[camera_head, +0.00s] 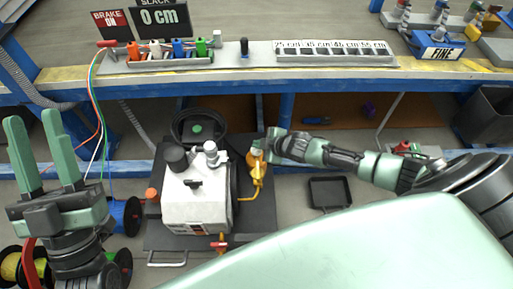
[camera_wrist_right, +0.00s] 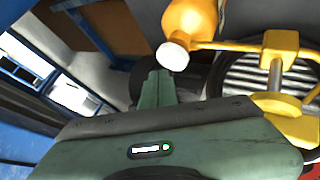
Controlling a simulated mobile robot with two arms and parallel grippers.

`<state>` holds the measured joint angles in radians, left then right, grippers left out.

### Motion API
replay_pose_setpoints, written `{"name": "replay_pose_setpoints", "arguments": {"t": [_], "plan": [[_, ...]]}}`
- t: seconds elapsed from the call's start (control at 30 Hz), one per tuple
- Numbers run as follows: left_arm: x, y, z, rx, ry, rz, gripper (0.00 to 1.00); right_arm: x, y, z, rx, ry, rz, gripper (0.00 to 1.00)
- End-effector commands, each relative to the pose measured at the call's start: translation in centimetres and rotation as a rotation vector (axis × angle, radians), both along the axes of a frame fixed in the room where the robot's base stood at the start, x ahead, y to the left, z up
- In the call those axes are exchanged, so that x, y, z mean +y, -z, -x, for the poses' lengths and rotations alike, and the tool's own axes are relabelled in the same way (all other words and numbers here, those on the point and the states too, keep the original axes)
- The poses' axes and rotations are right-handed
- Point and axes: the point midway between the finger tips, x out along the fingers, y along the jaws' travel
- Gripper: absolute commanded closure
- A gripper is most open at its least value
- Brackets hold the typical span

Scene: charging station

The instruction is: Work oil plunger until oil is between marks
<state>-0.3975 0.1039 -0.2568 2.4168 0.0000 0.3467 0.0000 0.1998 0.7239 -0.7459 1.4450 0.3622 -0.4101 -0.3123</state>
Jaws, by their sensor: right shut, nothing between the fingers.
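A white pump-like machine (camera_head: 196,205) stands on a dark base plate on the floor. On its right side is a yellow oiler body with a pale cap (camera_head: 256,156) and a yellow pipe. My right gripper (camera_head: 271,147) is shut and empty, right at the upper part of the oiler; whether it touches is unclear. In the right wrist view, the shut fingers (camera_wrist_right: 157,88) are just below the yellow body (camera_wrist_right: 195,18) and its white end (camera_wrist_right: 173,55). The oil level and marks cannot be made out. My left gripper (camera_head: 34,118) is open and empty at far left.
The bench (camera_head: 245,78) with coloured plugs and a slot rail runs above the machine. Cable reels (camera_head: 125,215) stand left of it. A black tray (camera_head: 329,193) lies on the floor to the right. Wires hang down left from the bench.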

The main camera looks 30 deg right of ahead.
Motion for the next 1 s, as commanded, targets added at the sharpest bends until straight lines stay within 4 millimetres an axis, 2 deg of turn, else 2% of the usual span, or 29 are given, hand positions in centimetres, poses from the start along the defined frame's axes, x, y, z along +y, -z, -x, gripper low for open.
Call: {"name": "replay_pose_setpoints", "arguments": {"t": [0.33, 0.67, 1.0], "plan": [[-0.1, 1.2, -0.9, 0.073, -0.003, -0.020, 0.64, 0.0, -0.2, 0.0, 0.000, 0.000, 0.000, 1.00], [-0.2, 1.2, -1.1, 0.090, -0.001, -0.024, 0.64, 0.0, -0.4, 0.0, 0.000, 0.000, 0.000, 1.00], [-0.4, 4.1, -3.2, 0.274, -0.011, -0.078, 0.64, 0.0, -1.2, 0.0, 0.000, 0.000, 0.000, 1.00]]}}
